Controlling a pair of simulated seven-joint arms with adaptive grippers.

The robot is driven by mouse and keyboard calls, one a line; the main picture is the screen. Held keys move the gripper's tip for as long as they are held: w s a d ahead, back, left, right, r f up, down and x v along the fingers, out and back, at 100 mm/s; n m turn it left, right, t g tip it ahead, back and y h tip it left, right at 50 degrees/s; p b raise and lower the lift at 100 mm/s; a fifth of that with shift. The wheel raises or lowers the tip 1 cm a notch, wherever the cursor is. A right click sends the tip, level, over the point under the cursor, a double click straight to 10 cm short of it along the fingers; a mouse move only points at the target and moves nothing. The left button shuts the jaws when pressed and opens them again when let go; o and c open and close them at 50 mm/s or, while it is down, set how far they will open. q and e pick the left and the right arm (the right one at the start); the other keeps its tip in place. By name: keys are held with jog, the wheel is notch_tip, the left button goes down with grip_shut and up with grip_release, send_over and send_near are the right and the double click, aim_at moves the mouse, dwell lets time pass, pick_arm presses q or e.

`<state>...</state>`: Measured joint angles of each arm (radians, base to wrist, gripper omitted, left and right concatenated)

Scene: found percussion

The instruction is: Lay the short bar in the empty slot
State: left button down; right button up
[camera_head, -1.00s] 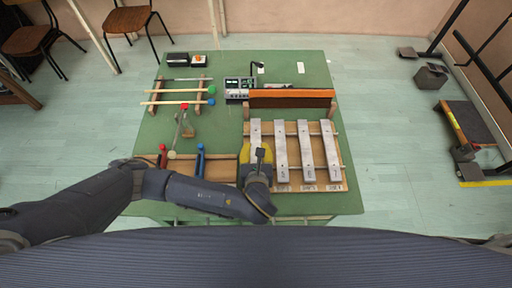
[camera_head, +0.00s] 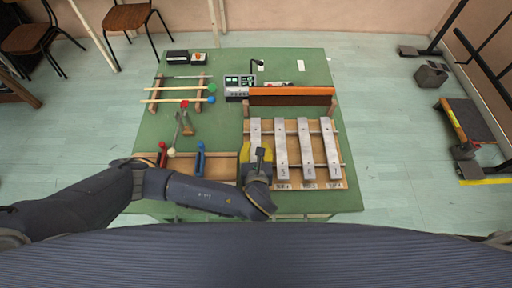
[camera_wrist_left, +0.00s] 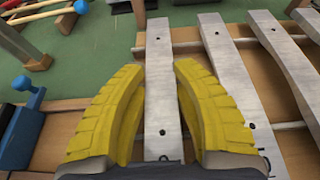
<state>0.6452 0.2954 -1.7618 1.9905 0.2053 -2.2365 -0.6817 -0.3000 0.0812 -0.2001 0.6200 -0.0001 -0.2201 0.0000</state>
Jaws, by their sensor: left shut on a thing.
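My left gripper (camera_wrist_left: 161,100) has yellow fingers shut on the sides of a grey metal bar (camera_wrist_left: 160,62), which looks like the short bar. The bar also shows in the head view (camera_head: 255,130), leftmost in the row on the wooden frame (camera_head: 340,164). The gripper covers its near end in the head view. The bar lies over the frame's rails, roughly parallel to its neighbour (camera_wrist_left: 226,65); I cannot tell whether it rests on them. No separate empty slot is visible; the place under the held bar is mostly hidden. My right gripper is not in view.
Two more grey bars (camera_head: 306,150) (camera_head: 330,148) lie on the frame at right. An orange-brown board (camera_head: 290,96) stands behind it. A blue-handled tool (camera_head: 200,160) is left of the gripper. Mallets (camera_head: 178,100) lie on a rack at back left. The green table is clear at far right.

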pick_arm(q)
jog(key=c, duration=1)
grip_release()
jog(key=shift+s, duration=0.1)
jog(key=shift+s+r, duration=0.15)
jog(key=shift+s, duration=0.4)
jog(key=shift+v, duration=3.15)
